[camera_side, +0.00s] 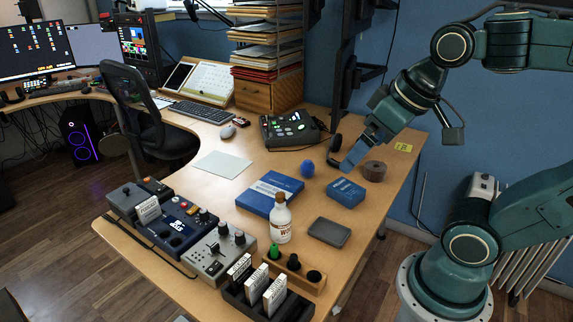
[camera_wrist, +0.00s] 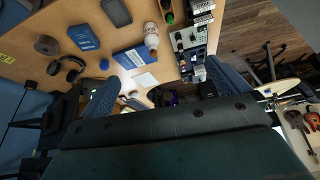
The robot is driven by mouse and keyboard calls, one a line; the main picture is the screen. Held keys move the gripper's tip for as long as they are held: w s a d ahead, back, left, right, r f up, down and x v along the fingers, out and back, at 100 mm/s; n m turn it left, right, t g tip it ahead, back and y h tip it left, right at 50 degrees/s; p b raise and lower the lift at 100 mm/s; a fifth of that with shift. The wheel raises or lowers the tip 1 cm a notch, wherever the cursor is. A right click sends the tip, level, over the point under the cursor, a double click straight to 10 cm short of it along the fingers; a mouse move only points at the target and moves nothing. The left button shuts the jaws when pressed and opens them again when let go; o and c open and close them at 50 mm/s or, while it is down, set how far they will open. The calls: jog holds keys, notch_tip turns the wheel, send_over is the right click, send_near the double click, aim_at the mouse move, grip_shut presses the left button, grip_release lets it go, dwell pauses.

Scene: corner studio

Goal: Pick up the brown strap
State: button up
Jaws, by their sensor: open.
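The brown strap (camera_side: 374,171) appears as a round coil lying on the wooden desk, right of and below my gripper (camera_side: 355,152) in the side view. In the wrist view the brown coil (camera_wrist: 47,45) lies at the upper left, well outside the space between my fingers. My gripper (camera_wrist: 161,72) is open, with its two blue fingers spread apart and nothing between them. It hangs above the desk, apart from the coil. No part of the coil is hidden by the fingers in the wrist view.
Dark headphones (camera_wrist: 68,68) lie close to the coil. A small blue box (camera_side: 345,190), a blue ball (camera_side: 307,168) and a yellow note (camera_side: 403,147) are nearby. A white bottle (camera_side: 281,220) stands farther off. The desk's right edge (camera_side: 400,190) is close to the coil.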

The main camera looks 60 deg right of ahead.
jog(key=w+d+f+m+g+h, duration=0.2)
jog(key=w+d+m, duration=0.4)
jog(key=w+d, duration=0.4)
jog(key=w+d+f+m+g+h, duration=0.1)
jog(key=w+d+f+m, duration=0.1)
jog(key=w+d+m, duration=0.75)
jog(key=m+g, duration=0.4)
jog(key=m, duration=0.2)
send_near(375, 167)
jog(key=a+r, duration=0.1)
jog(key=r, duration=0.1)
jog(key=shift+w+f+h, duration=0.2)
jog(key=shift+w+h, duration=0.2)
jog(key=shift+f, duration=0.1)
jog(key=shift+x, duration=4.2)
jog(key=shift+s, duration=0.15)
